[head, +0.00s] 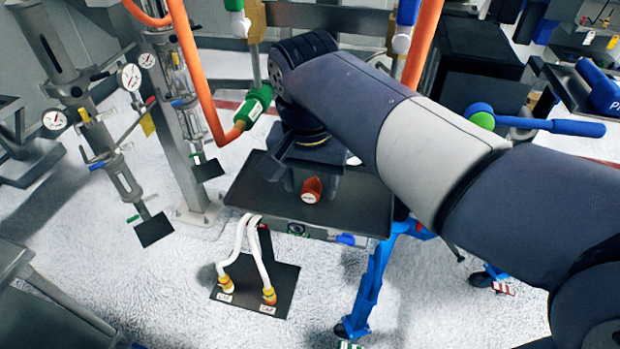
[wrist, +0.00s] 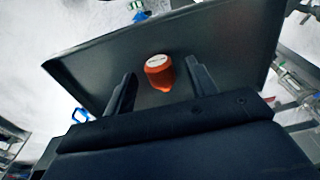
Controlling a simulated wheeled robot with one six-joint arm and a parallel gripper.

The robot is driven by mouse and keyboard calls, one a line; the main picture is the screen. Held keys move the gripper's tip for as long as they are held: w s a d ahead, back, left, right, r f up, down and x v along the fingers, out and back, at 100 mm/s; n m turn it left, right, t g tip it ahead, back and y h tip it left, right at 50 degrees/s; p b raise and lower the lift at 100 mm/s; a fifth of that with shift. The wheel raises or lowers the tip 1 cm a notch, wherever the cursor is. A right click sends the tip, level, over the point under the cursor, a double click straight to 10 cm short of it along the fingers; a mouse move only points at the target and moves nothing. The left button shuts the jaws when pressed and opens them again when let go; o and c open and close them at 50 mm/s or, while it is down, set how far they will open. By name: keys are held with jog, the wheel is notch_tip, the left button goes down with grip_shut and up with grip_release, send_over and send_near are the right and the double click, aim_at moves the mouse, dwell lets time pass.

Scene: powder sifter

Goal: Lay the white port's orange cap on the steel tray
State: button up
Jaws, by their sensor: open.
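The orange cap (head: 311,190) with a pale label on its end lies on the dark steel tray (head: 245,190). In the wrist view the cap (wrist: 160,75) shows beyond and between my fingers, on the bare tray surface (wrist: 100,65). My gripper (wrist: 160,88) is open, with a finger on each side of the cap and clear gaps to it. In the head view my gripper (head: 309,188) points down over the tray at the cap. The white port is not clearly visible; my arm hides part of the area behind the tray.
A green-collared fitting (head: 254,107) with an orange hose stands at the tray's back left. White hoses (head: 243,250) hang at the front to a black plate (head: 280,287). A blue-handled lever (head: 560,127) is at right. Gauged columns (head: 95,120) stand at left.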

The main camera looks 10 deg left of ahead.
notch_tip(320, 180, up, 11)
jog(key=s, duration=0.1)
dwell(0.4)
jog(key=shift+f, duration=0.15)
jog(key=f, duration=0.7)
jog(key=w+f, duration=0.1)
jog(key=f, duration=0.2)
jog(key=shift+f, duration=0.15)
jog(key=r+p, duration=0.2)
jog(key=shift+s+r, duration=0.25)
jog(key=shift+r, duration=0.05)
jog(key=shift+s+r, duration=0.25)
jog(key=shift+s, duration=0.1)
